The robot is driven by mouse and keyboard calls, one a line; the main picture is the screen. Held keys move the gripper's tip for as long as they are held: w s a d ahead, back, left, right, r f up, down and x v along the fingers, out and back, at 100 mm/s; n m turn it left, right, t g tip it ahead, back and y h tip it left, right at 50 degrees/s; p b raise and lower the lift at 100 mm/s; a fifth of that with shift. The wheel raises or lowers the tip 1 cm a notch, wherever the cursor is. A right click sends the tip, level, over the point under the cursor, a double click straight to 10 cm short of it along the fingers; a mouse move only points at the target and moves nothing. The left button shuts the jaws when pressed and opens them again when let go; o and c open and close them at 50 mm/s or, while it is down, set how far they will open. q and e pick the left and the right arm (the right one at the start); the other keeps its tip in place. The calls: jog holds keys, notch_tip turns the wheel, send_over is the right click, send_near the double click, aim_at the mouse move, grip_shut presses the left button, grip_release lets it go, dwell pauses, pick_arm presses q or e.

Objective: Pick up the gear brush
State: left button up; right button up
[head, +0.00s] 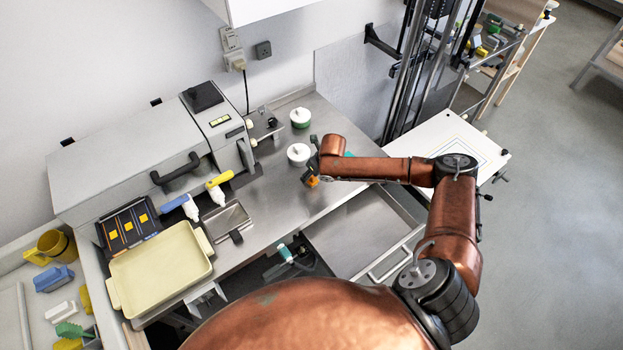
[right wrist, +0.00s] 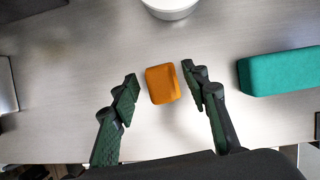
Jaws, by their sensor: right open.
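My right gripper (head: 312,172) is over the steel worktop (head: 270,205). In the right wrist view my right gripper (right wrist: 158,88) is open, with its green-padded fingers apart. A small orange block (right wrist: 163,84) lies on the worktop between the fingertips, with a gap on both sides. A bit of the orange block (head: 312,182) shows beside the gripper in the head view. I cannot tell for sure whether this block is the gear brush; no bristles show. My left gripper is not in view.
A teal block (right wrist: 280,72) lies right of the fingers, and a white round container (right wrist: 170,8) stands beyond them. A white-lidded pot (head: 300,117), a cream tray (head: 160,267) and a grey machine (head: 140,160) are on the worktop. Bare steel surrounds the orange block.

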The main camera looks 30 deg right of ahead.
grip_shut()
dwell(0.6)
